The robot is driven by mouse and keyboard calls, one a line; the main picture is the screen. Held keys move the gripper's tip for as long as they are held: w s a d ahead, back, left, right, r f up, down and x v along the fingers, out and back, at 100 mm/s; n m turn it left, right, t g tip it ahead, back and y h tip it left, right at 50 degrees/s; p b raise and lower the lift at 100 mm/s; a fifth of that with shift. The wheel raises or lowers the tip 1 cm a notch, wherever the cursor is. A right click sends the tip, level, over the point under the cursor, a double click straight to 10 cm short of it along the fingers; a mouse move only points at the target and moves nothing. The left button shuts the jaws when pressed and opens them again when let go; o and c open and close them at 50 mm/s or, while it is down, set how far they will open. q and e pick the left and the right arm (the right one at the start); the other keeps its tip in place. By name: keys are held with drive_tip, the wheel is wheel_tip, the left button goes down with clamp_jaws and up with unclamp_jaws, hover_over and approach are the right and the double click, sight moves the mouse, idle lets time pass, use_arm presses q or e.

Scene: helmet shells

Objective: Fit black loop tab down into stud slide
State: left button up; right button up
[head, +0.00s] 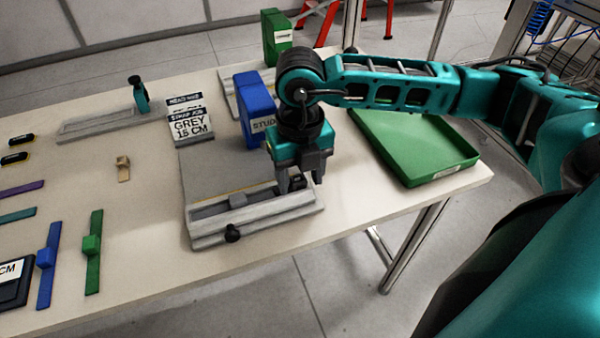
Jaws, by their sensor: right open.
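My right gripper (299,180) points down over the right end of a long grey jig (275,212) with a slotted rail, near the table's front edge. Its fingers are open. A small dark piece (297,184) shows between or just behind the fingertips; I cannot tell whether it is the black loop tab or whether it touches the jig. A grey block (237,201) sits in the rail left of the gripper, and a black knob (232,233) sticks out in front. I cannot tell which part is the stud slide. My left gripper is not in view.
A blue bin (255,100) stands behind the gripper, and a green tray (430,165) lies to the right. A sign (192,128) reads "GREY 15 CM". Blue (47,260) and green (92,250) straps lie at the left. The table between straps and jig is mostly clear.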

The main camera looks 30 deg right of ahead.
sight(301, 182)
wheel_tip(301, 182, up, 13)
drive_tip(key=p, duration=0.1)
idle(0.3)
drive_tip(key=shift+s+f, duration=0.1)
idle(0.3)
